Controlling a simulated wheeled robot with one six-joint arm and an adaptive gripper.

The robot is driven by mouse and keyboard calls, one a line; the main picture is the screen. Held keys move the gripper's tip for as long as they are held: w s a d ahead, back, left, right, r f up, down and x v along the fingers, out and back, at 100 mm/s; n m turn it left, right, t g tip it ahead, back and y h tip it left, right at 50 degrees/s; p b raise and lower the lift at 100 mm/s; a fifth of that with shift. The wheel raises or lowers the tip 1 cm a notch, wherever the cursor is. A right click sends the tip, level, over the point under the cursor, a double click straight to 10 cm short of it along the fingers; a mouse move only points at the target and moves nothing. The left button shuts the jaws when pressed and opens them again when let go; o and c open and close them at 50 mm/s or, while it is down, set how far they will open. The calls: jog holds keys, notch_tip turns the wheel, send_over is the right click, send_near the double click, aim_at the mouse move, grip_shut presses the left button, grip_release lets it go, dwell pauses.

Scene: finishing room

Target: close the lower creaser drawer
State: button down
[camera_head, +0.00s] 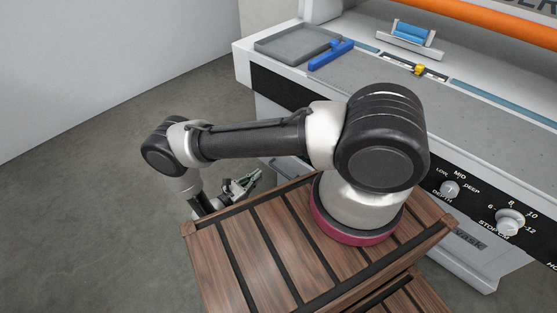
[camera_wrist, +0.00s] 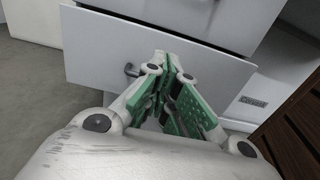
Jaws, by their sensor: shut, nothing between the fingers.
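In the wrist view, a white drawer front (camera_wrist: 98,48) with a dark handle (camera_wrist: 131,70) faces my gripper. It sits below another white panel, with a dark gap along its top edge. It appears to stand out from the cabinet, but how far I cannot tell. My gripper (camera_wrist: 172,62) is shut and empty, its green-padded fingertips in front of the drawer front, right of the handle. Whether they touch it I cannot tell. In the head view my gripper (camera_head: 245,183) is low beside the creaser machine (camera_head: 290,95), and my arm and wooden-slatted base hide most of the drawer area.
The machine's top carries a grey tray (camera_head: 290,45), a blue tool (camera_head: 331,55) and a blue roller (camera_head: 410,31). Control knobs (camera_head: 509,222) are on its front at right. Open grey floor (camera_head: 80,210) lies to the left, bounded by a wall (camera_head: 90,60).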

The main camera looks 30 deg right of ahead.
jog(key=x, duration=1.2)
jog(key=shift+w+d, duration=0.2)
jog(key=shift+d, duration=0.05)
jog(key=shift+d, duration=0.1)
